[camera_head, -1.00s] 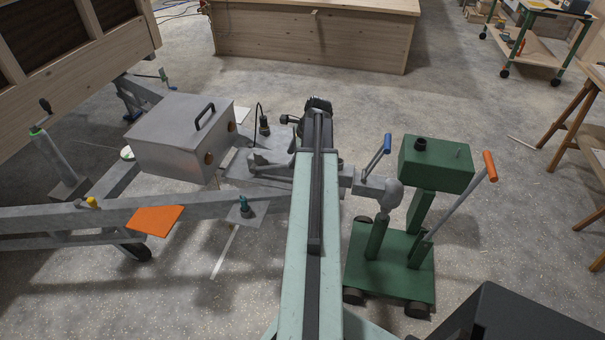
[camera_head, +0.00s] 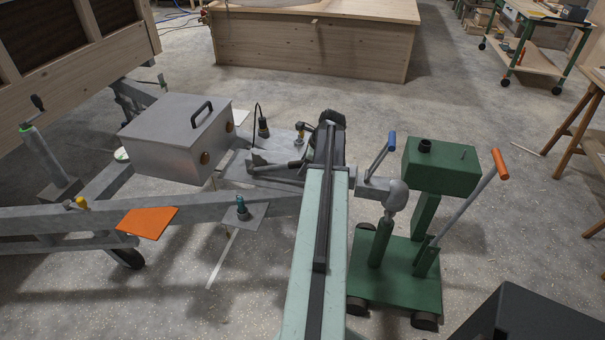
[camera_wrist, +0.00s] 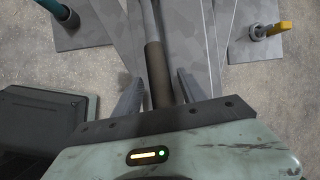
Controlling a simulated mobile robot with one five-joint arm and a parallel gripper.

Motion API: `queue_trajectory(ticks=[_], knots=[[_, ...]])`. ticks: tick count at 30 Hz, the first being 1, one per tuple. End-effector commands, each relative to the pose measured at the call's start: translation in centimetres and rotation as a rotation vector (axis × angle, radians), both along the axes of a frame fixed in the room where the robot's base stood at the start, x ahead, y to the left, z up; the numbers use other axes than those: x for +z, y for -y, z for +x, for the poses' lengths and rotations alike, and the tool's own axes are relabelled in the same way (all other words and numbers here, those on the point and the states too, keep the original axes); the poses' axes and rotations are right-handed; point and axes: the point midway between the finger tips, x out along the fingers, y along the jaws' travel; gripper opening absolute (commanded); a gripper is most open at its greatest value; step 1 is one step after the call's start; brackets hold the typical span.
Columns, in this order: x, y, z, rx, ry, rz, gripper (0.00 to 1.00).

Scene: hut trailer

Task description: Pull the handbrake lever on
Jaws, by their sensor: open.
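The handbrake lever is a grey shaft with a dark grip (camera_wrist: 157,75). In the wrist view the grip lies between the two fingers of my open gripper (camera_wrist: 158,90), with a gap to the right finger; contact on the left side is unclear. In the head view the lever (camera_head: 277,164) lies low and nearly flat over the grey drawbar, its right end reaching toward my arm. My gripper's fingers are hidden there behind my arm.
A grey metal box (camera_head: 168,140) stands left of the lever. A teal-topped post (camera_head: 241,205) and a yellow-topped post (camera_head: 300,134) stand on either side.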

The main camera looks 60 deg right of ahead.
Motion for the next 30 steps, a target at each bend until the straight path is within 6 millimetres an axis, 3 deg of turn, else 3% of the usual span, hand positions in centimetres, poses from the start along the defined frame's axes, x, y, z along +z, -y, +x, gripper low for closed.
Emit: queue_trajectory(ticks=[5,10,30], knots=[[0.15,0.0,-0.01,0.0,0.0,0.0,0.49],[0.15,-0.01,-0.04,0.0,0.0,0.0,0.01],[0.08,-0.15,-0.18,0.001,-0.003,0.005,0.0]])
